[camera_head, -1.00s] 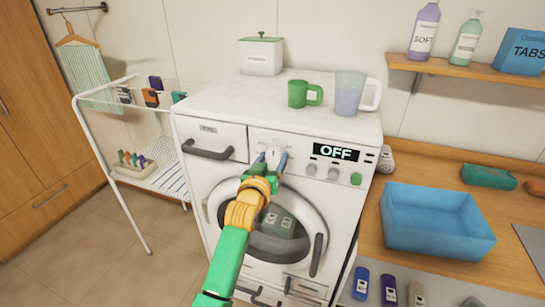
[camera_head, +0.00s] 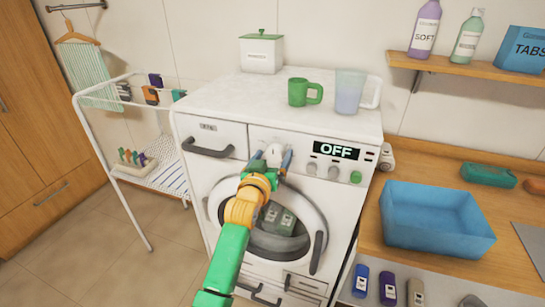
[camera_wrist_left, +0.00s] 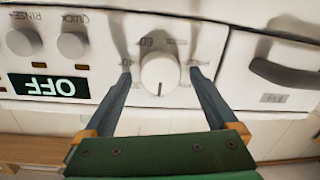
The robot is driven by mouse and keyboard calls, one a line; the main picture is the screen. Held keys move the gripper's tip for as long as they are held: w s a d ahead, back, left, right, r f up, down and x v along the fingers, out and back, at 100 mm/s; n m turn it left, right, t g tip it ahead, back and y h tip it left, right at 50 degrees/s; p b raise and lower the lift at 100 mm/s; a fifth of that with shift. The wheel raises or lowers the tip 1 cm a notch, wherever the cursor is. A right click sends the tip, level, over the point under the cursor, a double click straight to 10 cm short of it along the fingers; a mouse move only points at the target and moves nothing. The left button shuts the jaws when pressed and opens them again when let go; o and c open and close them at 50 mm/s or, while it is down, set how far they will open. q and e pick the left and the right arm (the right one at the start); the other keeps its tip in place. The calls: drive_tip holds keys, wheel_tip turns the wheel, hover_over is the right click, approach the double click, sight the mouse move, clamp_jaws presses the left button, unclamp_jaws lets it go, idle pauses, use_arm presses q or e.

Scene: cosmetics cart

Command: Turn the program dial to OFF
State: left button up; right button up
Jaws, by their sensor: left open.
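The program dial (camera_head: 273,152) is a round white knob on the front panel of the white washing machine (camera_head: 215,172). In the left wrist view, which is upside down, the dial (camera_wrist_left: 160,72) has a dark pointer line on its rim. The display (camera_head: 335,151) beside it reads OFF. My left gripper (camera_head: 272,158) is open at the dial. Its two fingers stand on either side of the knob with a gap on each side, as the left wrist view (camera_wrist_left: 161,76) shows. My right gripper is not in view.
Small knobs (camera_head: 333,171) and a green button (camera_head: 356,177) sit right of the dial. The detergent drawer (camera_head: 212,140) is left of it. A green mug (camera_head: 304,92) and a clear jug (camera_head: 349,92) stand on top. A blue bin (camera_head: 437,243) stands on the wooden counter.

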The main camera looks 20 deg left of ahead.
use_arm(q)
drive_tip(key=s+b, duration=0.1)
drive_tip(key=s, duration=0.6)
drive_tip(key=shift+r, duration=0.25)
